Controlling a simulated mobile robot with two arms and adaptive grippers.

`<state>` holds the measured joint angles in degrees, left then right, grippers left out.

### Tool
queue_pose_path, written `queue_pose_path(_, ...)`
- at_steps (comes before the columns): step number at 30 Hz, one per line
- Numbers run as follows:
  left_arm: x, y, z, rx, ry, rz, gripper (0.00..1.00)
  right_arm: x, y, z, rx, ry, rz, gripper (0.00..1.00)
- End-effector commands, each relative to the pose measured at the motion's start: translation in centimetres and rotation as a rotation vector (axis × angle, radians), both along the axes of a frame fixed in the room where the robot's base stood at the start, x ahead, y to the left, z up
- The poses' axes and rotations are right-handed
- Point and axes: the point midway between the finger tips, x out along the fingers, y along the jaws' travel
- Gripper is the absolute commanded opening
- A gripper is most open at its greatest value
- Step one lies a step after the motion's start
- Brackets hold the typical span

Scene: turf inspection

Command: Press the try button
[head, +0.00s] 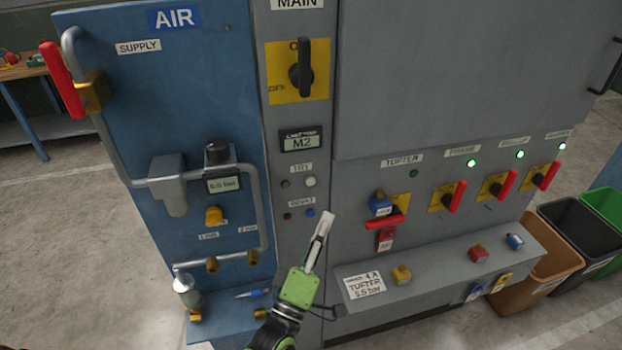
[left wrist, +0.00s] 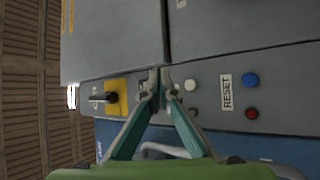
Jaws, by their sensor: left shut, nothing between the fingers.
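The try button, a round white button (head: 310,182), sits on the narrow grey panel just below a small label (head: 300,168) that seems to read TRY. A small dark round part (head: 285,184) is left of it. In the left wrist view the white button (left wrist: 190,86) is just right of the fingertips, with the dark part (left wrist: 194,112) below it. My left gripper (head: 325,222) is shut and empty, below and slightly right of the button in the head view. It appears apart from the panel; the gap is hard to judge. My right gripper is not in view.
Below are a blue button (head: 310,213) and a red one (head: 287,216) by the RESET label (left wrist: 226,93). A black switch (head: 301,73) on a yellow plate is above. The blue air panel (head: 110,95) with pipes is left; red-handled switches (head: 455,197) and a ledge (head: 440,270) are right.

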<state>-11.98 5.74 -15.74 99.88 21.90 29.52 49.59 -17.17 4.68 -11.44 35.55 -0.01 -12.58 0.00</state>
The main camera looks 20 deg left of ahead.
Motion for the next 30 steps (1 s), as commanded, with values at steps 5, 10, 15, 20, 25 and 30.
queue_pose_path(5, 0.0, 0.0, 0.3, -0.007, -0.006, -0.001, 0.0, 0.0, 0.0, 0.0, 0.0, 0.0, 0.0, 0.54)
queue_pose_path(10, 0.0, 0.0, 0.3, -0.006, -0.005, -0.001, 0.0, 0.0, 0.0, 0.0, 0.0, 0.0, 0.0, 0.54)
queue_pose_path(15, 0.5, 0.4, 0.2, -0.003, -0.005, -0.001, 0.0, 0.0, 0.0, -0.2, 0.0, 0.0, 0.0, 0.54)
queue_pose_path(20, 2.1, 1.4, 0.1, -0.004, -0.007, 0.0, 0.0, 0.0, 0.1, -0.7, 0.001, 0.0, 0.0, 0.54)
queue_pose_path(25, 4.1, 2.8, 0.0, -0.002, -0.006, -0.001, 0.0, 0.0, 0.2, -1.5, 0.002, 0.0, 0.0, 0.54)
queue_pose_path(30, 5.9, 4.0, 0.0, -0.002, -0.005, -0.001, 0.0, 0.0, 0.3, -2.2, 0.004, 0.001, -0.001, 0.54)
